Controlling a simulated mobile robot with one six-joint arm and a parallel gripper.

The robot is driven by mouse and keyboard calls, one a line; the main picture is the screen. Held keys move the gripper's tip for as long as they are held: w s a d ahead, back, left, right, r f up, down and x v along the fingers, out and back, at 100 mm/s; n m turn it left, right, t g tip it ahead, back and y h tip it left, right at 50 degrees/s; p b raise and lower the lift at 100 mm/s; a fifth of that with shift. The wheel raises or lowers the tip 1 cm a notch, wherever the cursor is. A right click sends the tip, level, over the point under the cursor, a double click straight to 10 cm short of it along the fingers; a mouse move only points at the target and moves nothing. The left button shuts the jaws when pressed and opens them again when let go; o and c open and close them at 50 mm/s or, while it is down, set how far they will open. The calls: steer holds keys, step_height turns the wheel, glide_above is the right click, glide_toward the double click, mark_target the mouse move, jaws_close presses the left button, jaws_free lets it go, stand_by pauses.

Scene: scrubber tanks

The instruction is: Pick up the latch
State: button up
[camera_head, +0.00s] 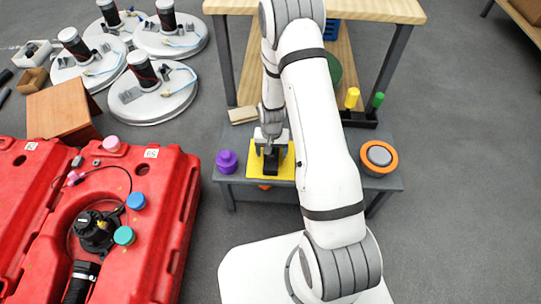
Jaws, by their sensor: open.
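My gripper (270,152) is over a yellow pad (284,172) on the low grey bench, pointing down. It is open. A small dark shape shows right at the fingertips; I cannot tell whether it is the latch or part of my gripper. No latch can be made out for certain, and my arm hides part of the pad and the bench behind it.
A purple knob (227,161) stands left of the pad. An orange-ringed disc (379,157) lies at the bench's right end. Yellow (352,97) and green (377,101) pegs stand behind. Red tanks (160,205) fill the lower left; white round lids (152,98) lie beyond.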

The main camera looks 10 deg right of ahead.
steer(key=c, duration=1.2)
steer(key=shift+r, duration=0.1)
